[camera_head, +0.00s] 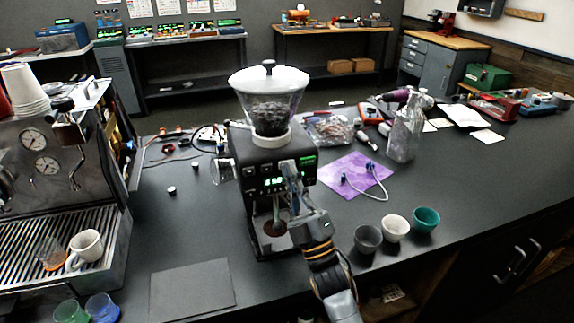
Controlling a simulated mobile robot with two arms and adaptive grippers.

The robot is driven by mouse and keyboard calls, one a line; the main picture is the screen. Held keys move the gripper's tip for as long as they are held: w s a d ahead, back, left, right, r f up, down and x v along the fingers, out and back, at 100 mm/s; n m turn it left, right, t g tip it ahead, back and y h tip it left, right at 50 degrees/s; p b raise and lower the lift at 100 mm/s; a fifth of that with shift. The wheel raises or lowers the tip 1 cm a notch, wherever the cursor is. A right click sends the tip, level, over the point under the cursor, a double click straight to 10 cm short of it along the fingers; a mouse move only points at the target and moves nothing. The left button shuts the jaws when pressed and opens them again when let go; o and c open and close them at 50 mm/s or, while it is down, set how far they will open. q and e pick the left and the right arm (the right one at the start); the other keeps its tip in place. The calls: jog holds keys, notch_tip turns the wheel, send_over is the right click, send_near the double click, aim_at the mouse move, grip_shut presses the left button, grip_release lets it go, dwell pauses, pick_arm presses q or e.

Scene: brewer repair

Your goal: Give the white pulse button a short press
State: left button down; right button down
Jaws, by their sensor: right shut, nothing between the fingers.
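The black coffee grinder (247,210) stands in the middle of the counter, with a clear hopper (268,110) of dark beans and a white lid on top. Its front panel (266,183) has green lit digits and small buttons. My right gripper (289,170) is shut and empty, with its fingertips at the right part of this panel. I cannot tell whether the tips touch it. I cannot make out the white pulse button; the gripper covers part of the panel. My left gripper is not in view.
An espresso machine (75,140) stands at the left with a white cup (86,248). Three small cups, grey (368,239), white (395,229) and teal (426,221), stand right of my arm. A dark mat (192,287) lies front left.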

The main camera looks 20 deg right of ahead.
dwell(0.5)
jog(key=shift+s, duration=0.8)
jog(key=s+p, duration=0.1)
jog(key=s, duration=0.4)
jog(key=shift+d+p, duration=0.1)
jog(key=shift+p, duration=0.25)
jog(key=shift+w+h, duration=0.1)
jog(key=shift+h, duration=0.2)
